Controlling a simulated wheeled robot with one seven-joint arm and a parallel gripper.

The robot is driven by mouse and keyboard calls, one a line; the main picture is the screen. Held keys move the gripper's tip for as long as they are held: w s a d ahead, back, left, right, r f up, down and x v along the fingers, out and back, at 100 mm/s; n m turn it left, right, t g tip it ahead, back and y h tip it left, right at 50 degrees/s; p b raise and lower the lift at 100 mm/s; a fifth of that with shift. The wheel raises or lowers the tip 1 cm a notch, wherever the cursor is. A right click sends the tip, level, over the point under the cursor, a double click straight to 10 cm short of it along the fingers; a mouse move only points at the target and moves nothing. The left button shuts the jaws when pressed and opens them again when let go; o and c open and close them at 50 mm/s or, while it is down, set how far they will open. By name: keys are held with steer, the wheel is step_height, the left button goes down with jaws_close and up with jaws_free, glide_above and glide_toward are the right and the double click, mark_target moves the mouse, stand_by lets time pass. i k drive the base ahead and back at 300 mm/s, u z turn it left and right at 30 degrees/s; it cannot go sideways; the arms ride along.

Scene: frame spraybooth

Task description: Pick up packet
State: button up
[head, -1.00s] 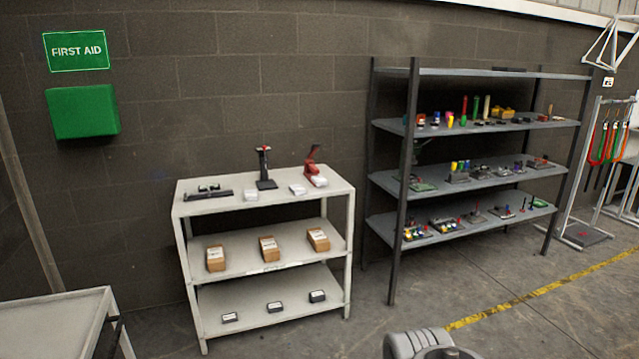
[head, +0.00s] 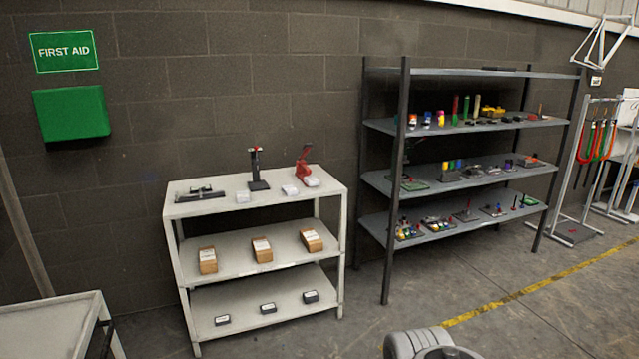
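Several small items on a white three-tier shelf unit (head: 225,206) could be the packet; I cannot tell which. Small white packets lie on its top shelf, one in the middle (head: 243,197), one to its right (head: 289,190) and one by a red tool (head: 311,182). Brown boxes with white labels stand on the middle shelf: left (head: 208,261), middle (head: 262,250), right (head: 311,240). Small dark boxes lie on the bottom shelf: left (head: 222,320), middle (head: 267,308), right (head: 311,297). My gripper is not in view; only a grey part of my arm shows at the bottom edge.
A dark-framed shelf rack (head: 455,179) with many small parts stands right of the white unit. A pale table (head: 50,325) is at the lower left. A green first aid box (head: 71,113) hangs on the wall. Floor with a yellow line (head: 540,287) is clear at right.

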mark_target(312, 181)
steer(key=z, duration=0.55)
steer(key=i, duration=3.65)
steer(key=u, duration=3.75)
